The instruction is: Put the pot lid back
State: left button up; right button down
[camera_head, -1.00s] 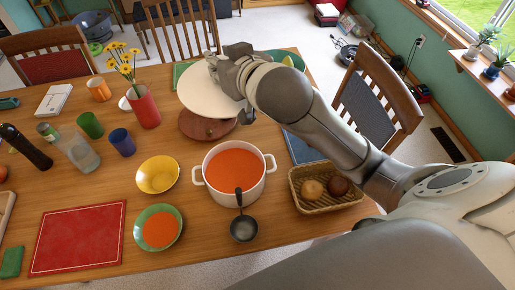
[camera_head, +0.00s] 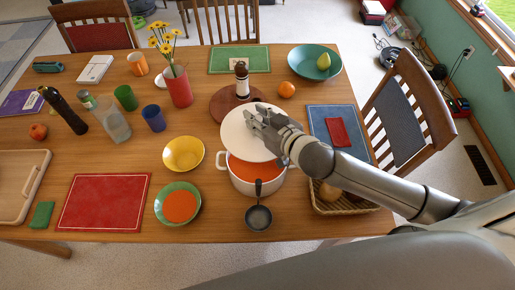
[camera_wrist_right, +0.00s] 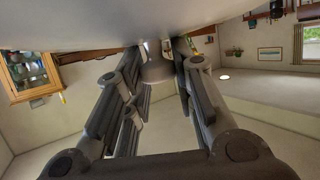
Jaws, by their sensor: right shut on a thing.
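The white pot lid (camera_head: 238,138) is held by its knob in my right gripper (camera_head: 262,126), over the far part of the pot. In the right wrist view the lid's pale surface (camera_wrist_right: 150,30) fills the top, and the right gripper (camera_wrist_right: 158,62) is closed around the knob (camera_wrist_right: 156,70). The white two-handled pot (camera_head: 238,186) stands on the table with orange soup (camera_head: 240,170) showing at its near side. The lid hides the pot's far rim. It is off-centre and appears above the rim. My left gripper is not in view.
A dark ladle (camera_head: 258,216) lies in front of the pot. A bread basket (camera_head: 340,208) is to the right, partly behind my arm. A yellow bowl (camera_head: 184,153) and a green soup bowl (camera_head: 178,204) are left.

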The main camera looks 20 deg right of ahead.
jog(key=f, duration=0.6)
jog(key=shift+s+a+f, duration=0.15)
jog(key=shift+s+f, duration=0.1)
notch_tip(320, 180, down, 4)
jog(key=shift+f, duration=0.1)
jog(key=shift+f+b, duration=0.5)
jog(key=c, duration=1.2)
grip_release()
